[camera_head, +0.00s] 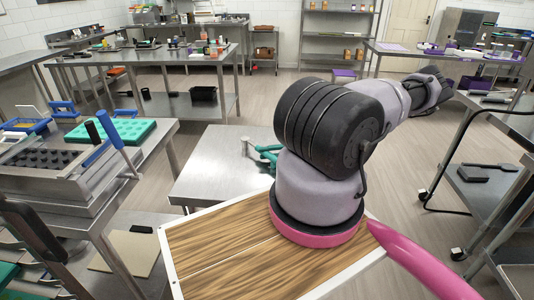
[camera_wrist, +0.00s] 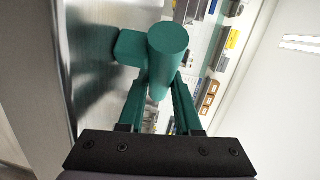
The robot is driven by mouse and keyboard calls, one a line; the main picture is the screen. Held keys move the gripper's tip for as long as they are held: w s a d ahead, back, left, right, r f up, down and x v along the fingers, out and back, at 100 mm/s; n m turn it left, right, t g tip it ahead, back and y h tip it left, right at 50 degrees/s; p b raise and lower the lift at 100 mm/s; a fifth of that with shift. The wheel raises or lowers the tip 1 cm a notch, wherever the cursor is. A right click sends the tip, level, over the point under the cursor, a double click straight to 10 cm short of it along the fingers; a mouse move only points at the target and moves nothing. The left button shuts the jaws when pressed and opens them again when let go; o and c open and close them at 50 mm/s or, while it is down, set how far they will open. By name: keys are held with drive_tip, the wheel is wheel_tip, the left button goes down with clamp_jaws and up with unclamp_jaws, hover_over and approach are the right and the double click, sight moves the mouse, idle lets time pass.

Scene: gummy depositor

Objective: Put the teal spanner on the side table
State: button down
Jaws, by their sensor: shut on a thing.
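The teal spanner (camera_wrist: 168,45) is in my gripper (camera_wrist: 163,84), filling the space between its two teal fingers in the wrist view. Its near part looks like a thick round bar, and a flat teal piece sticks out to the left. In the head view a small teal shape (camera_head: 266,153), spanner or fingers, shows beside my arm over the low steel side table (camera_head: 205,175). The rest of my gripper is hidden behind my arm there. In the wrist view a bare steel surface (camera_wrist: 95,75) lies close on the left. I cannot tell whether the spanner touches it.
At left a steel bench holds a dark mould tray (camera_head: 45,165), a teal mould (camera_head: 110,131) and blue-handled tools. A steel cart (camera_head: 490,195) stands at right. Open floor lies behind the side table.

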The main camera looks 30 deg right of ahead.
drive_tip(key=c, duration=0.9)
unclamp_jaws()
drive_tip(key=shift+o, duration=0.2)
drive_tip(key=shift+r, duration=0.15)
drive_tip(key=v, duration=1.2)
